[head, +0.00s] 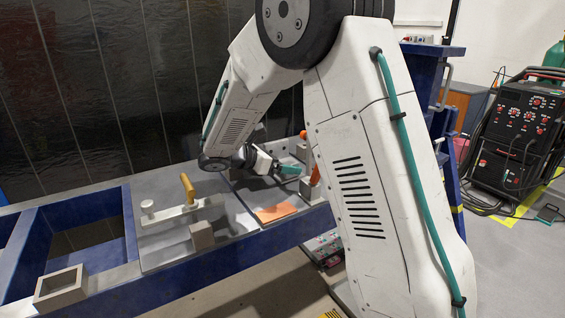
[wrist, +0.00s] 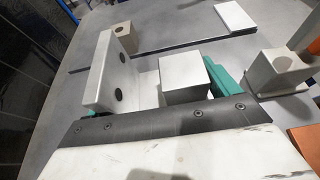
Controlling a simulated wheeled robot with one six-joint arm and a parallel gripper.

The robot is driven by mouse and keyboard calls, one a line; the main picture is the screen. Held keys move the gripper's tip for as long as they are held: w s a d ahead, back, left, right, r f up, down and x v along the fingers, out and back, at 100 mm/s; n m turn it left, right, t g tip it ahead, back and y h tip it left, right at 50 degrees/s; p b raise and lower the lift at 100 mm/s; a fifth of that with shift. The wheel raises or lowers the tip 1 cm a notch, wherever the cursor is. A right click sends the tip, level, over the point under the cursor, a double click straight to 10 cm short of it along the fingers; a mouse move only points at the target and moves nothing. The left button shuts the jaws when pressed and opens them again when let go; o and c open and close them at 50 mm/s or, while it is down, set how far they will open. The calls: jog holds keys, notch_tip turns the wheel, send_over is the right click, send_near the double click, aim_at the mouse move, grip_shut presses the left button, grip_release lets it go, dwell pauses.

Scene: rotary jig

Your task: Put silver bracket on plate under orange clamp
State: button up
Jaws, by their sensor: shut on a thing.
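The silver bracket (wrist: 100,80) is an angled grey piece with dark round holes in its upright face. In the wrist view it sits between the teal fingertips of my gripper (wrist: 163,72), which is shut on it. In the head view my gripper (head: 287,170) is low over the far right part of the table, and I cannot make out the bracket there. The orange clamp (head: 315,174) shows as an orange handle just right of my gripper, partly hidden by my arm. I cannot tell which surface under it is the plate.
An orange pad (head: 276,212) lies on the table nearer the front. A clamp with a yellow handle (head: 188,188) stands left of it. A square hollow tube (head: 61,288) rests on the blue frame at front left. Beige blocks with holes, one here (wrist: 280,75), stand near my gripper.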

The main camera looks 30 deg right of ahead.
jog(key=o, duration=1.2)
jog(key=shift+f, duration=0.1)
jog(key=shift+o, duration=0.2)
jog(key=shift+r, duration=0.2)
jog(key=v, duration=1.2)
jog(key=shift+a, duration=0.1)
